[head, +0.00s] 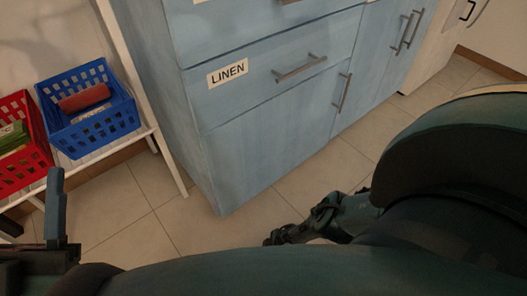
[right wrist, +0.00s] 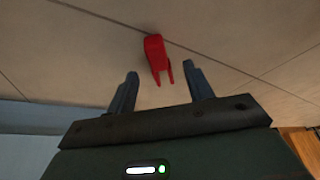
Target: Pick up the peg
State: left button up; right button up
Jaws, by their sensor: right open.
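The red peg (right wrist: 158,57) lies on the tiled floor in the right wrist view, its two prongs pointing toward my right gripper (right wrist: 163,83). The right gripper is open, its fingers apart on either side of the prong ends. Most of the peg is beyond the fingertips, and I cannot tell the height above the floor. In the head view the right arm reaches down by the drawers, and the peg is not visible. My left gripper (head: 34,200) is at the lower left edge, partly cut off, with its fingers apart and nothing seen between them.
A blue cabinet (head: 262,150) with a LINEN drawer stands ahead. A white shelf (head: 160,116) at left carries a blue basket (head: 92,138) with a red roll and a red basket (head: 26,172). Tiled floor (head: 142,192) is clear between shelf and cabinet.

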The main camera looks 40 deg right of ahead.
jog(key=shift+b+x, duration=0.6)
jog(key=shift+x, duration=0.5)
pick_arm(q)
jog(key=shift+s+a+r+m+g+h, duration=0.1)
jog(key=shift+s+r+m+g+h, duration=0.1)
jog(key=shift+r+m+h, duration=0.55)
jog(key=shift+s+r+m+g+h, duration=0.1)
jog(key=shift+s+r+m+h, duration=0.1)
jog(key=shift+r+m+h, duration=0.55)
pick_arm(e)
jog(key=c, duration=1.1)
